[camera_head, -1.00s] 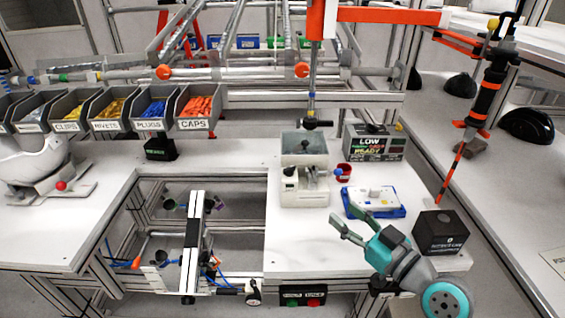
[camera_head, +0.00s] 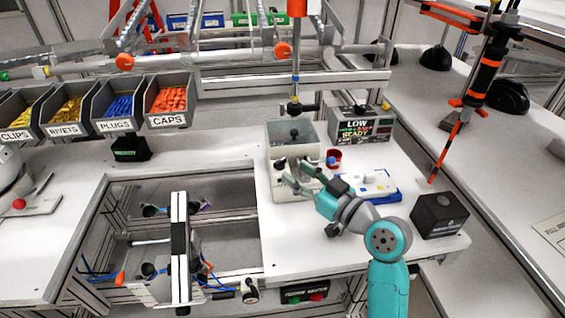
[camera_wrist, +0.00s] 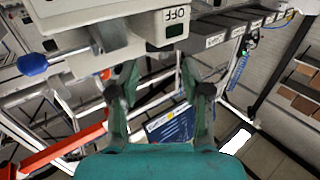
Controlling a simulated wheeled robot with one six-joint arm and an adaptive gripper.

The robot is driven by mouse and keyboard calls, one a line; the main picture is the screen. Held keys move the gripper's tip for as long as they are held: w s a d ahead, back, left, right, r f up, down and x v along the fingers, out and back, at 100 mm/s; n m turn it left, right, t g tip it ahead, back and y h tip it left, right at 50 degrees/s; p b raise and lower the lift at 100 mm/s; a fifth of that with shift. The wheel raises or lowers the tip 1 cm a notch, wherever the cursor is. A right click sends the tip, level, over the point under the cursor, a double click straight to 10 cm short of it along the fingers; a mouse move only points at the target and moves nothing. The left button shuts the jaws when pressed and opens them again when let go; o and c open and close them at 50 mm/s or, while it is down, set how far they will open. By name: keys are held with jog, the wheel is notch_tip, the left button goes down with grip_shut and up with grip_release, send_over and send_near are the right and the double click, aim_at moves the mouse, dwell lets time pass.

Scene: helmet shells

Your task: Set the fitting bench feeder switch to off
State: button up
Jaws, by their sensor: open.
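The feeder is a pale box (camera_head: 291,183) with a clear-walled hopper on top, standing on the fitting bench. In the wrist view its pale face (camera_wrist: 85,32) fills the top left, with an OFF label, apparently upside down, beside a dark green window. A grey lever with a blue knob (camera_wrist: 32,64) sticks out to the left there. The blue knob also shows right of the feeder in the head view (camera_head: 331,161). My gripper (camera_head: 298,174) is open and empty, in front of the feeder; its fingers in the wrist view (camera_wrist: 158,75) point at the face, and contact cannot be told.
A LOW/READY display box (camera_head: 362,125) is behind, a black box (camera_head: 439,214) at the right corner. A frame fixture (camera_head: 180,240) stands left.

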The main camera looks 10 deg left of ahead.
aim_at(280, 163)
jog(key=shift+x, duration=2.75)
jog(key=c, duration=0.9)
jog(key=shift+m+t+h, duration=0.3)
jog(key=shift+s+a+m+t+h, duration=0.15)
jog(key=shift+a+m+t+h, duration=0.05)
jog(key=shift+m+t+h, duration=0.9)
jog(key=shift+a+m+t+h, duration=0.1)
jog(key=shift+m+t+h, duration=0.8)
jog(key=shift+h, duration=0.6)
jog(key=shift+m+t+h, duration=0.6)
jog(key=shift+m+h, duration=0.5)
jog(key=shift+h, duration=0.7)
